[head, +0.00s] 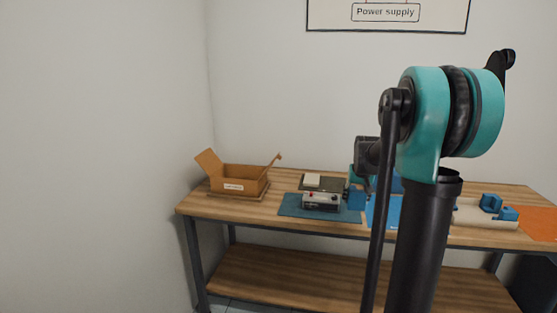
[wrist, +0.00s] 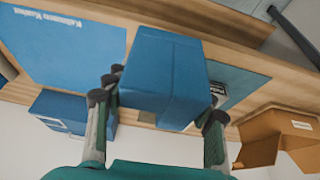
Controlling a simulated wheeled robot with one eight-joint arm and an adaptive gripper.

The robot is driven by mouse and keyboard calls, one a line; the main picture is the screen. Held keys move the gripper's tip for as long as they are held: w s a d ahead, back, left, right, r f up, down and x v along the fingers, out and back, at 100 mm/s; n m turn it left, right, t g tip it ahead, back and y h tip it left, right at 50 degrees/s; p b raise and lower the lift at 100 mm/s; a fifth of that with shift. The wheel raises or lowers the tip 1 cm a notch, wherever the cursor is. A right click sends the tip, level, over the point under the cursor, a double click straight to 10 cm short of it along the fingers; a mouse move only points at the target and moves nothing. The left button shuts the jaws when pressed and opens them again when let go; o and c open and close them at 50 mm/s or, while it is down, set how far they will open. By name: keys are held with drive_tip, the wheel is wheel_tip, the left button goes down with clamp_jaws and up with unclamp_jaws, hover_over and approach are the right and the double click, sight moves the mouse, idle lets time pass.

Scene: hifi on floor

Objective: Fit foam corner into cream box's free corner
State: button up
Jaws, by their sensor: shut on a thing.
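My gripper (wrist: 157,105) is shut on a blue foam corner (wrist: 160,75), which fills the space between its two fingers in the wrist view. In the head view a blue piece that looks like this foam corner (head: 356,199) shows just left of my arm, over the middle of the bench. The cream box (head: 468,217) sits on the bench right of my arm, with blue foam pieces (head: 490,203) standing in it. My arm hides its left part, so its free corner cannot be made out.
An open cardboard box (head: 238,180) stands at the bench's left end. A grey device with red knobs (head: 322,202) sits on a teal mat (head: 290,207). A bright blue sheet (wrist: 60,45) lies near my gripper. An orange mat (head: 540,222) is at far right.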

drive_tip(key=s+a+f, duration=0.2)
drive_tip(key=a+f, duration=0.1)
drive_tip(key=f, duration=0.5)
drive_tip(key=s+a+f+n, duration=0.1)
drive_tip(key=s+a+f, duration=0.1)
drive_tip(key=f, duration=0.5)
drive_tip(key=s+a+f, duration=0.2)
drive_tip(key=a+f, duration=0.3)
drive_tip(key=f, duration=0.3)
drive_tip(key=shift+s+f+n+y, duration=0.3)
drive_tip(key=shift+f+n, duration=0.05)
drive_tip(key=shift+n, duration=0.05)
drive_tip(key=shift+d, duration=0.1)
